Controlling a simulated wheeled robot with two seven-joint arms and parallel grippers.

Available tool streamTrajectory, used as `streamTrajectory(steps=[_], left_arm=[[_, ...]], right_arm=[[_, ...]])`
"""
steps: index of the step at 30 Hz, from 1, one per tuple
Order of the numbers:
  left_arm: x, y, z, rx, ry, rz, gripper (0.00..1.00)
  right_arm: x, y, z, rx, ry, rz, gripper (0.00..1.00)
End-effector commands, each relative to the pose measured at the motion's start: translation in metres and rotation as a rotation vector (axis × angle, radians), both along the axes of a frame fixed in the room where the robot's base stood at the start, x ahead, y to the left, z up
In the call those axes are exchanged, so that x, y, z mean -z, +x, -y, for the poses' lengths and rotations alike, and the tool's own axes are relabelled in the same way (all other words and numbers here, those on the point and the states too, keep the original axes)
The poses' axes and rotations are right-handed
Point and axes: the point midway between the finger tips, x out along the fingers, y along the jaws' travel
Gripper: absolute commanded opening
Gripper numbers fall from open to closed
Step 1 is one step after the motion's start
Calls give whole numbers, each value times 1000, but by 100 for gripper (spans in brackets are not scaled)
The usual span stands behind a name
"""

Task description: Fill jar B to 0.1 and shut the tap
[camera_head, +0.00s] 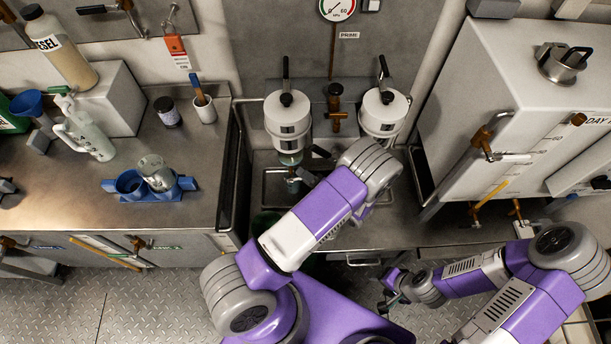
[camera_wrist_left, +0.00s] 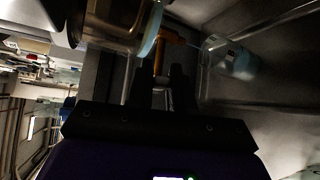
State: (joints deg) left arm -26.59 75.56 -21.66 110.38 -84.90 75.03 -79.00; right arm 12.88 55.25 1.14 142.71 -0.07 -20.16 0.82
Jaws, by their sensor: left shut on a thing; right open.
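My left gripper (camera_wrist_left: 162,88) is shut in the left wrist view, with an orange-brown tap (camera_wrist_left: 159,60) between and just beyond its fingers; the exact grip is dark. In the head view my own wrist hides most of this gripper, near the left filter housing (camera_head: 288,118). A clear vessel with a pale blue part (camera_wrist_left: 232,60) is to the right; I cannot read a letter. In the head view a glass jar (camera_head: 157,172) stands in a blue holder (camera_head: 131,196). My right gripper (camera_head: 391,300) is open, low over the floor.
The right filter housing (camera_head: 383,112) is beside my left wrist. A white day tank (camera_head: 505,100) with taps stands at the right. The left bench (camera_head: 90,205) holds bottles, a jug (camera_head: 88,137) and a blue funnel (camera_head: 27,103). The floor at the lower left is clear.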

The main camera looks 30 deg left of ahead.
Motion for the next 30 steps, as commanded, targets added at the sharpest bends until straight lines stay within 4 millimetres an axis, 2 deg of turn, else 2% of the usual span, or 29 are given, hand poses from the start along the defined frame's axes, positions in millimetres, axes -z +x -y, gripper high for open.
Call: streamTrajectory(steps=[10,22,23,24,26,30], left_arm=[[22,1,2,2,305,-184,0],[23,0,3,2,340,-220,0],[23,0,3,2,340,-220,27],[23,0,3,3,339,-220,34],[23,0,3,2,339,-219,43],[22,1,2,2,342,-216,43]], right_arm=[[27,0,0,0,0,0,57],[28,0,0,0,0,0,57],[28,0,0,0,0,0,57],[28,0,0,0,0,0,57],[28,0,0,0,0,0,57],[28,0,0,0,0,0,57]])
